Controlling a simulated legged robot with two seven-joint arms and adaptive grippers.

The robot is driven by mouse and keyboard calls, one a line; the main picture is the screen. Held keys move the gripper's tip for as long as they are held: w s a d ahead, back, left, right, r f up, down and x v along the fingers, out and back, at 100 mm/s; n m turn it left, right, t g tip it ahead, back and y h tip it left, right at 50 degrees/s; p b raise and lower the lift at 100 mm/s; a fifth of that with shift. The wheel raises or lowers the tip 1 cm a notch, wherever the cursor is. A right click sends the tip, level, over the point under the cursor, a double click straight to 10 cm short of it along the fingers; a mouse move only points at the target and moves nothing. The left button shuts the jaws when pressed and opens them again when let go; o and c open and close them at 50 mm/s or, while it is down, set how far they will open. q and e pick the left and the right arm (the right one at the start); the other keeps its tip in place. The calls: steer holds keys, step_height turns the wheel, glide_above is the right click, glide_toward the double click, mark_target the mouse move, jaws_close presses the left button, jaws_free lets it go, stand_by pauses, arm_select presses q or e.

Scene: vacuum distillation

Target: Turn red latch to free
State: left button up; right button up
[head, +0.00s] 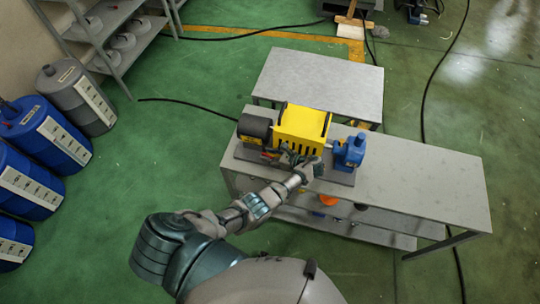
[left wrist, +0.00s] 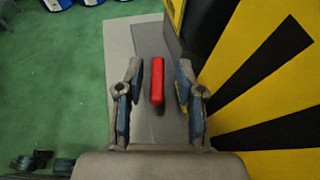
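The red latch (left wrist: 157,80) is a short red bar in the middle of the left wrist view, upright in the picture. My left gripper (left wrist: 158,92) is open, with one finger on each side of the latch and a visible gap to each. I cannot tell whether the latch is at fingertip depth. In the head view my left gripper (head: 300,162) is at the front of the yellow-housed machine (head: 302,124) on the bench. The latch cannot be made out clearly there. My right gripper is not in view.
A blue pump part (head: 350,151) stands right of the yellow housing, and a dark motor (head: 254,129) left of it. The grey bench (head: 430,188) is clear on its right. Another grey table (head: 318,80) stands behind. Blue drums (head: 45,130) and shelves line the left.

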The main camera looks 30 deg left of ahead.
arm_select(q)
steer(key=shift+d, duration=0.25)
steer(key=v, duration=1.1)
steer(key=shift+d, duration=0.3)
steer(key=shift+r, duration=0.15)
